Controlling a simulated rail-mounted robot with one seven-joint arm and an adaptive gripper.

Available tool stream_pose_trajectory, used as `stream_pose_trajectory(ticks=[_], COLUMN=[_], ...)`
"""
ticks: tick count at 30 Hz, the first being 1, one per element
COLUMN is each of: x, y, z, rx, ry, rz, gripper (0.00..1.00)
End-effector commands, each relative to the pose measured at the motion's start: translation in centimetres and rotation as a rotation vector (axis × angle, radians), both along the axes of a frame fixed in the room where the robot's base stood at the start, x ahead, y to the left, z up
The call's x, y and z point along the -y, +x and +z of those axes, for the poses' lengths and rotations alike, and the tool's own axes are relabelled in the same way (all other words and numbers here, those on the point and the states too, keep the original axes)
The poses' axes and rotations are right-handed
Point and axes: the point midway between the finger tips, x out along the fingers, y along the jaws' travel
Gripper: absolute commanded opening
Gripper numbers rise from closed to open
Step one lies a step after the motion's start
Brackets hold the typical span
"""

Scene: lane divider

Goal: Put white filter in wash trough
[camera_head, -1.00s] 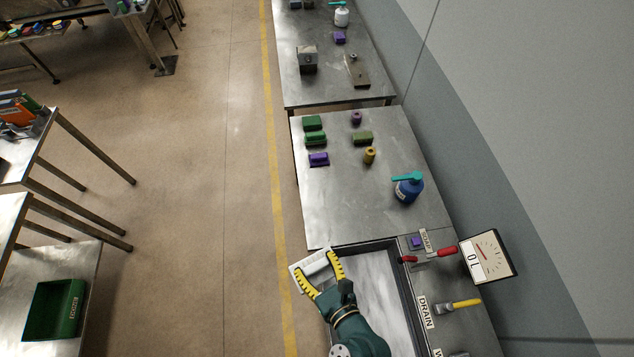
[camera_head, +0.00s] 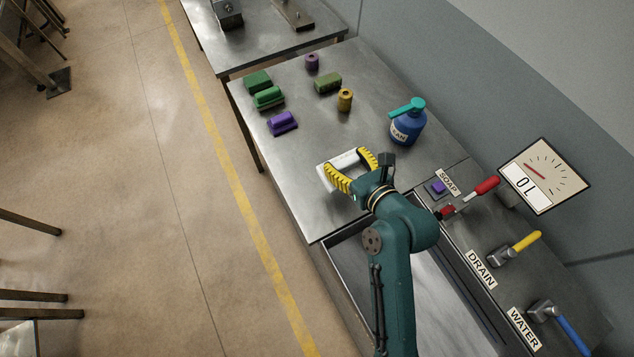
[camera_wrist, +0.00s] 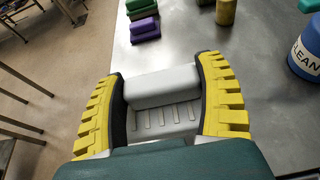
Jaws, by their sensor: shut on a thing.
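My gripper (camera_head: 352,171) is shut on the white filter (camera_head: 345,160), with one yellow finger on each side of it. In the wrist view the white filter (camera_wrist: 162,85) is a pale block with a slotted lower step between the yellow fingers. It is held over the near part of the metal table, and its exact height cannot be told. The wash trough (camera_head: 330,243) is a dark-rimmed sink nearer than the gripper, partly hidden behind my arm.
Two green blocks, a purple block (camera_head: 282,122), an olive block (camera_head: 328,82) and small cylinders stand farther back. A blue bottle (camera_head: 407,126) stands right. Soap, drain (camera_head: 515,249) and water levers and a dial (camera_head: 545,176) line the trough's right side. The table's left edge borders open floor.

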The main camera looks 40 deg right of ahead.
Motion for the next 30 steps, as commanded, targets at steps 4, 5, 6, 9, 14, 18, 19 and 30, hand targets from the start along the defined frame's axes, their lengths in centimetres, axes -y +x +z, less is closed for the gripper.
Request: stream_pose_trajectory(ticks=[4, 5, 6, 9, 14, 18, 19, 30], x=[0.1, 0.1, 0.1, 0.1, 0.1, 0.1, 0.1, 0.0], y=[-0.1, -0.1, -0.1, -0.1, -0.1, -0.1, -0.1, -0.1], z=[-2.5, -3.1, -4.0, -5.5, -8.4, -10.0, -9.9, -10.2], rx=[-0.001, -0.002, -0.001, -0.001, 0.000, 0.002, 0.003, 0.000], ry=[0.003, 0.002, 0.003, 0.000, 0.000, -0.001, -0.002, 0.001], rz=[-0.003, -0.003, -0.002, -0.002, -0.002, -0.002, -0.002, -0.001], gripper=[0.33, 0.33, 0.33, 0.33, 0.33, 0.33, 0.33, 0.90])
